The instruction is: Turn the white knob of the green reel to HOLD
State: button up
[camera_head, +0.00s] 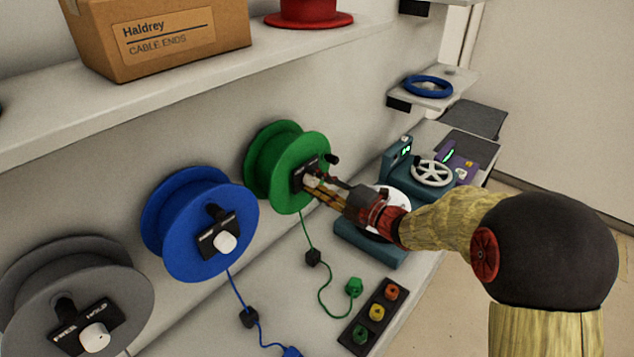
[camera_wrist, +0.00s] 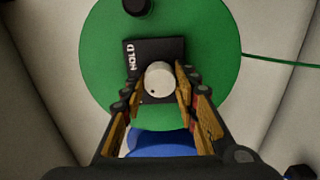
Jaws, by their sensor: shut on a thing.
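The green reel (camera_head: 268,162) hangs on the wall, right of the blue one. It fills much of the wrist view (camera_wrist: 105,65). On its face is a black plate (camera_wrist: 172,47) with the word HOLD at its left side in the wrist view. The white knob (camera_wrist: 160,76) sits on the plate's lower part there, with a small dark dot near its lower left edge. My gripper (camera_wrist: 160,86) has one finger on each side of the knob and is shut on it. In the head view my gripper (camera_head: 318,186) partly hides the plate and knob (camera_head: 310,181).
A blue reel (camera_head: 170,215) and a grey reel (camera_head: 40,270) with similar knobs hang to the left. A dark crank handle (camera_head: 332,158) sticks out from the green reel. A green cable runs down to a green plug (camera_head: 354,287). A teal machine with a handwheel (camera_head: 432,174) stands right.

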jog(key=m+p, duration=0.1)
jog(key=m, duration=0.3)
jog(key=m+p, duration=0.2)
jog(key=m, duration=0.2)
jog(key=shift+p, duration=0.4)
jog(key=m+p, duration=0.3)
jog(key=m, duration=0.2)
jog(key=m+p, duration=0.2)
jog(key=m, duration=0.2)
jog(key=shift+m+p, duration=0.3)
jog(key=shift+p, duration=0.1)
jog(key=shift+f, duration=0.1)
jog(key=o, duration=1.2)
jog(key=shift+c, duration=0.2)
jog(key=shift+d, duration=0.1)
